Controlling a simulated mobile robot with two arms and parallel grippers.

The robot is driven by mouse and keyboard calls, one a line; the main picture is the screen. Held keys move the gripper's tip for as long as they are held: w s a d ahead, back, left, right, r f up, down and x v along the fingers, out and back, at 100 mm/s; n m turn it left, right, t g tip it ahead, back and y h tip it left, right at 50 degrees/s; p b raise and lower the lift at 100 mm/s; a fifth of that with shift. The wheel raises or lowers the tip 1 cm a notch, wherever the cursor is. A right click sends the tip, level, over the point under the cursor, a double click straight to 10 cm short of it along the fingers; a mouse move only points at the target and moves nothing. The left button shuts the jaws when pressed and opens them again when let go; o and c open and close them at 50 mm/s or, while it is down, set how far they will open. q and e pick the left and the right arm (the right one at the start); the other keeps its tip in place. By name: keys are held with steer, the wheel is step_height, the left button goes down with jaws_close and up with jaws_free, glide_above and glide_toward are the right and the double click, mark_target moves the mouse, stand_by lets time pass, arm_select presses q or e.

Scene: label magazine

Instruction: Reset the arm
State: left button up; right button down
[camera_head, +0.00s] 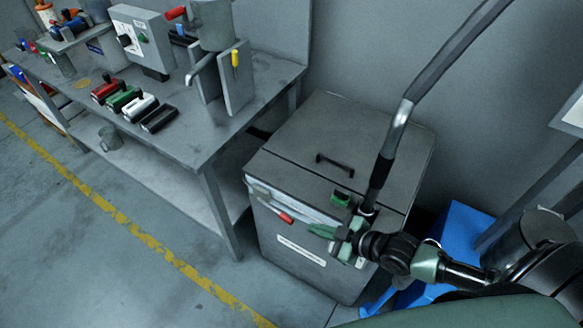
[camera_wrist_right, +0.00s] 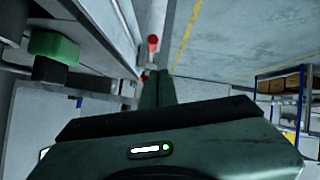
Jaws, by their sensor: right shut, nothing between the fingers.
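My right gripper (camera_head: 322,231) is at the front top edge of a grey cabinet (camera_head: 310,262), with its green fingers closed and nothing between them. In the right wrist view its fingertips (camera_wrist_right: 157,75) are together. A red-tipped lever (camera_head: 286,217) sticks out at the cabinet's front edge, just left of the fingertips and apart from them in the head view; its red end also shows in the right wrist view (camera_wrist_right: 152,43). A green block (camera_head: 341,198) sits on the cabinet top behind the gripper; it also shows in the wrist view (camera_wrist_right: 54,47). My left gripper is out of view.
A long grey tube (camera_head: 440,62) with a dark lower end slants down to the cabinet beside my wrist. A grey workbench (camera_head: 215,140) with several coloured handled pieces stands left. A blue bin (camera_head: 458,233) is right of the cabinet. The floor at front left is clear.

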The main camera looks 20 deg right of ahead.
steer(key=s+a+r+m+g+h, duration=0.2)
steer(key=s+a+m, duration=0.1)
steer(key=s+a, duration=0.25)
steer(key=s+d+r+m+g+h, duration=0.2)
steer(key=s+d+m+g+h, duration=0.3)
steer(key=s, duration=0.5)
step_height(320, 180, down, 26)
steer(key=s+r, duration=0.1)
steer(key=s+d+f+g, duration=0.1)
steer(key=s+d+f, duration=0.1)
steer(key=s+f, duration=1.4)
steer(key=shift+s+d+f+g+y, duration=0.15)
steer(key=shift+s+d+g+y, duration=0.15)
steer(key=shift+s+g, duration=0.15)
